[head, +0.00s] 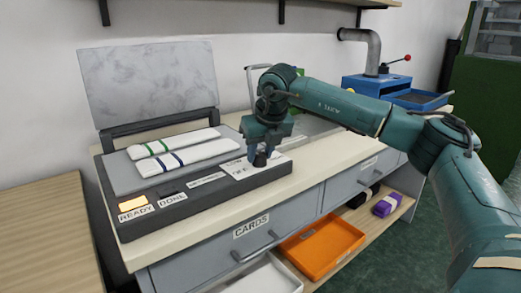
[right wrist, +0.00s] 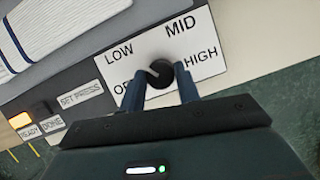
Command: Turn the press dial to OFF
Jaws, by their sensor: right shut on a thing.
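The press dial is a small black knob (head: 260,159) on the white label plate at the right end of the press's front panel. In the right wrist view the dial (right wrist: 161,76) sits among the words LOW, MID and HIGH, with OFF partly hidden by a finger. A pale mark on the knob points left, roughly toward LOW; its exact setting is hard to tell. My right gripper (right wrist: 160,88) comes down from above, its two blue fingers shut on the dial from both sides. My left gripper is not in view.
The press (head: 200,190) has its grey lid (head: 150,85) raised, with two white knitted strips (head: 175,150) on its bed. The READY lamp (head: 132,203) glows orange; DONE is dark. A blue machine (head: 368,88) stands behind my arm. An orange tray (head: 320,247) sits below.

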